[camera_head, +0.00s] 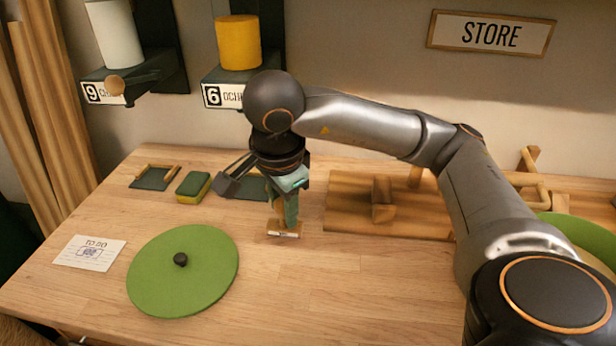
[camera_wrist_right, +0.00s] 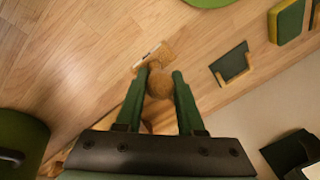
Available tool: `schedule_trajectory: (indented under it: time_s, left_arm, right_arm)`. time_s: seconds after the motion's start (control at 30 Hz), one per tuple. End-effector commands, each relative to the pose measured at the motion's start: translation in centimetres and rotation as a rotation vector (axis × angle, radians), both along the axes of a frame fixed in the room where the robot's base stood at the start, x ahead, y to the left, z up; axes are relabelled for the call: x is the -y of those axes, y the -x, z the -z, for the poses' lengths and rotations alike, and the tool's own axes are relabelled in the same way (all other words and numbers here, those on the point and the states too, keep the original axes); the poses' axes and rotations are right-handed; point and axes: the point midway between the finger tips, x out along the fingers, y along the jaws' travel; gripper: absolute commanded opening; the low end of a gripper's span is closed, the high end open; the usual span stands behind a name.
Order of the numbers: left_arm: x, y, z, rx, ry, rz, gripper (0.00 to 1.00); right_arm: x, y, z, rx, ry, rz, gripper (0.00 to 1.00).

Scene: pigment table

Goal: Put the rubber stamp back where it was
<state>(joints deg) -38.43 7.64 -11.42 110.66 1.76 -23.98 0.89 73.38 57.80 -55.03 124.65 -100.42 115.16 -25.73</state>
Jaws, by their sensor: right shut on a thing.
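The rubber stamp (camera_head: 285,231) has a small wooden base with a pale label, seen low in front of my right gripper. In the right wrist view its round brown knob (camera_wrist_right: 159,84) sits between the fingertips. My right gripper (camera_head: 287,212) points down and is shut on the stamp. The base is at or just above the table; I cannot tell if it touches. My left gripper is not in view. A to-do card (camera_head: 88,253) with a dark drawn or stamped mark lies on the table at the left.
A green disc (camera_head: 185,285) with a black knob lies front left. A green-yellow sponge (camera_head: 193,187) and a dark tray with wooden edges (camera_head: 152,178) lie behind it. Another dark green pad (camera_head: 250,187) is partly hidden by my gripper. A wooden rack (camera_head: 345,205) stands right. The front middle is clear.

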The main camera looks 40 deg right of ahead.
Motion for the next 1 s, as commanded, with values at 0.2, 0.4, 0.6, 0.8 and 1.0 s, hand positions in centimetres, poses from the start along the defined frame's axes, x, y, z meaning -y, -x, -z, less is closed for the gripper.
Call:
schedule_trajectory:
  time_s: [0.2,0.4,0.6,0.8,1.0]
  left_arm:
    - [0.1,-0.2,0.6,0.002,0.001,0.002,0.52]
    - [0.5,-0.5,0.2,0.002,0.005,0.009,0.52]
    - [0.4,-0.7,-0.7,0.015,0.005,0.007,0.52]
    - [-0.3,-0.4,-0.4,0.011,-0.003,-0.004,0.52]
    - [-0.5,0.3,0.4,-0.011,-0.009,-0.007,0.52]
  right_arm:
    - [4.3,-3.2,0.3,-0.003,-0.002,0.012,0.02]
    - [8.6,-6.6,0.0,-0.003,-0.001,0.011,0.02]
    - [12.4,-9.8,-0.2,-0.002,-0.002,0.009,0.02]
    - [15.0,-11.8,0.8,-0.006,0.001,0.001,0.02]
    - [14.8,-11.7,3.1,-0.001,0.002,0.002,0.02]
